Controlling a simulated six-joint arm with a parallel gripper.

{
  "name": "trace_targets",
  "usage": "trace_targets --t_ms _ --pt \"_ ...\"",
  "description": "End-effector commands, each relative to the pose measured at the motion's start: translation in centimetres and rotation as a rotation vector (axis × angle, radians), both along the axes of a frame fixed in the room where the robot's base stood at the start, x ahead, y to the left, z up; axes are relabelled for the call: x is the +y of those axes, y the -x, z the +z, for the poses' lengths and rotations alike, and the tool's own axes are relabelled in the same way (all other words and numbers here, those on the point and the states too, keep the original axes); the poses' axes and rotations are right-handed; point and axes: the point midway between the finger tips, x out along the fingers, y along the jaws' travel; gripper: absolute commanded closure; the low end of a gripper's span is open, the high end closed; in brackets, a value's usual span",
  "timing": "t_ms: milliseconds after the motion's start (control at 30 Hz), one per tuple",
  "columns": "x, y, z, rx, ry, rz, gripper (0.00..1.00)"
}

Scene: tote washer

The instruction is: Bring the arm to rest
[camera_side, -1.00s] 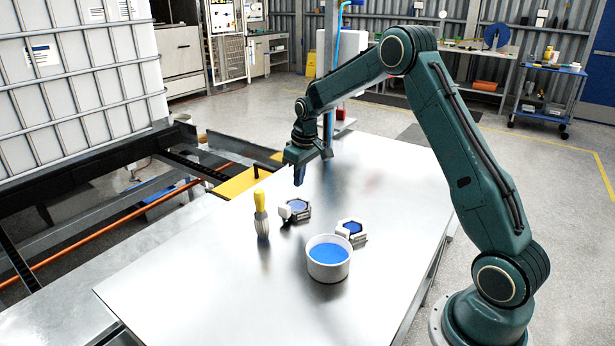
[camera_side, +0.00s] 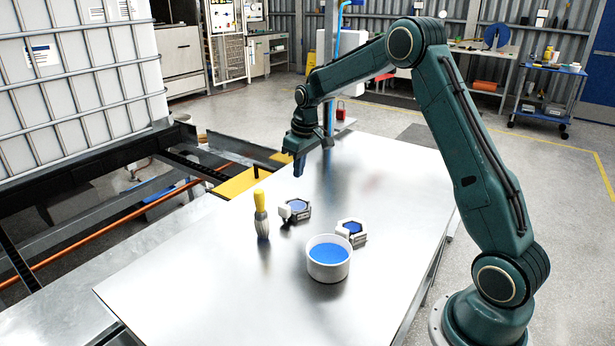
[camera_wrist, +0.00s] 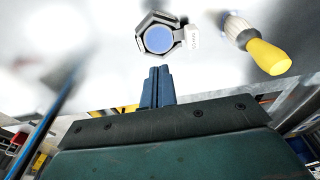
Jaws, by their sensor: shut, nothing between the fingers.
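My gripper (camera_side: 299,171) is shut and empty, its blue fingers held above the far part of the metal table (camera_side: 200,270). In the wrist view my gripper (camera_wrist: 158,75) shows its two fingers pressed together with nothing between them. The fingers are apart from everything on the table.
A hexagonal holder with a blue centre (camera_side: 298,208) lies nearer the camera than my gripper, with a yellow-handled brush (camera_side: 261,214) upright to its left. A second hexagonal holder (camera_side: 352,232) and a white bowl of blue liquid (camera_side: 328,270) stand nearer. A post (camera_side: 330,80) rises behind.

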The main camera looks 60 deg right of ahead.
Motion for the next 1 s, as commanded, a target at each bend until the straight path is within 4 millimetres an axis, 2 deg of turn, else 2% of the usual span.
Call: trace_targets --t_ms 167,367,700,1000 --pt "1.5 1.1 2.5 -0.020 0.007 0.002 1.00" --pt "4.2 3.6 6.5 -0.053 0.018 0.003 1.00" --pt "9.0 9.5 12.2 -0.117 0.029 0.004 1.00" --pt "12.5 15.6 15.3 -0.175 0.032 0.002 1.00"
